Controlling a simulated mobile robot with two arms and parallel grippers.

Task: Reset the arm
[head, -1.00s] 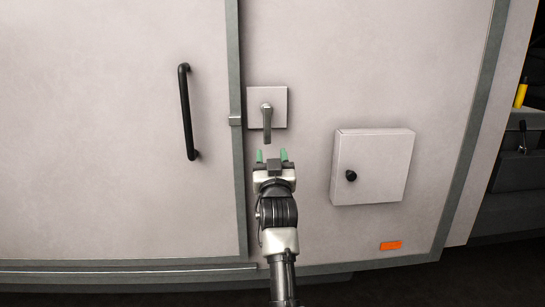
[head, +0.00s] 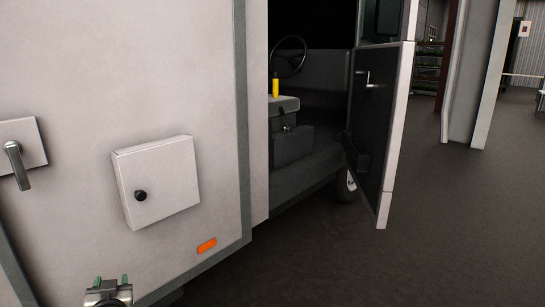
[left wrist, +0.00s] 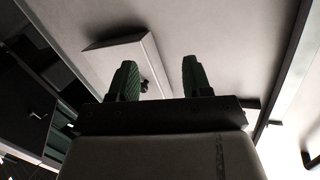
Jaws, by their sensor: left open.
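My left gripper (head: 109,283) is at the bottom left of the head view, below a square white box with a black knob and in front of the vehicle's white side panel. Its two green fingertips are apart and nothing is between them. In the left wrist view the same green fingers (left wrist: 158,80) are spread, with the white box (left wrist: 122,60) beyond them. The rest of my left arm is out of the head view. My right gripper is not in view.
The panel carries a lever handle (head: 16,164) at the far left, the knobbed box (head: 157,182) and an orange marker (head: 206,246). An open cab door (head: 376,140) stands to the right. Dark floor (head: 450,230) at the right is clear.

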